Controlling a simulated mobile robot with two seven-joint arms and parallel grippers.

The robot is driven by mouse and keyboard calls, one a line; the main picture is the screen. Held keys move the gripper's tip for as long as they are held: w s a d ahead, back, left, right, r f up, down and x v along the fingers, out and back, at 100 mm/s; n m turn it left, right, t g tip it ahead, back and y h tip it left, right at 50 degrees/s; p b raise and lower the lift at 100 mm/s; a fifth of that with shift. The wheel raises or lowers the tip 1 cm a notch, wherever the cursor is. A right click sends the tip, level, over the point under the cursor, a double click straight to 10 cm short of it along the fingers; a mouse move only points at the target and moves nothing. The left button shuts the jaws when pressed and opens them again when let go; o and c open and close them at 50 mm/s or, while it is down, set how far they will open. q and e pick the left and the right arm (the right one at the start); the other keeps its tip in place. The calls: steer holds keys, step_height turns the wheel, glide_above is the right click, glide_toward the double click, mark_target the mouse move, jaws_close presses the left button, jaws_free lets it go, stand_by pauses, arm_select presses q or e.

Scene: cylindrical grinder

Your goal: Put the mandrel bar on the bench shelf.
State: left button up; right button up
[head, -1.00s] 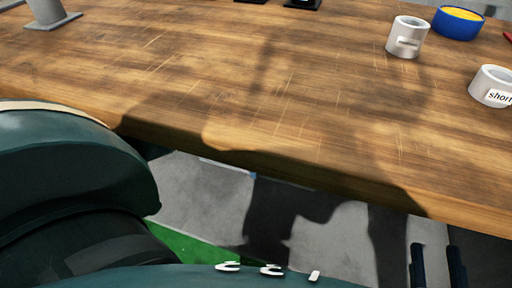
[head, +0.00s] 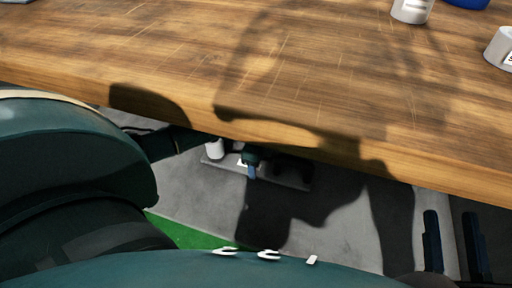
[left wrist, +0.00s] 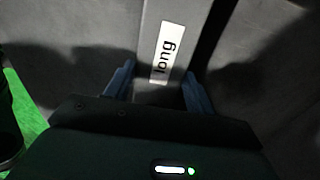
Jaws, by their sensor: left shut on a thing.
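The mandrel bar (head: 285,174) appears as a grey bar below the bench's front edge in the head view, with a white cylindrical part at its left end. In the left wrist view the bar (left wrist: 171,28) carries a white label reading "long" and runs between the fingers. My left gripper (head: 250,170) is shut on it; its fingers (left wrist: 158,88) lie on either side. My right gripper (head: 451,220) is at the lower right with its fingers apart and nothing visible between them. I cannot make out the bench shelf.
The wooden bench top (head: 180,50) fills the upper head view, its front edge just above the bar. A white cup-like part (head: 411,10) and a white ring-shaped part (head: 501,48) stand on the right. Grey floor and a green strip (head: 175,232) lie below.

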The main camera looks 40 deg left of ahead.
arm_select(q)
steer(key=shift+w+f, duration=0.1)
steer(key=shift+f, duration=0.3)
steer(key=shift+r, duration=0.1)
arm_select(e)
steer(key=shift+w+r, duration=0.15)
steer(key=shift+r, duration=0.15)
arm_select(q)
steer(key=o, duration=1.5)
arm_select(e)
steer(key=shift+d, duration=0.1)
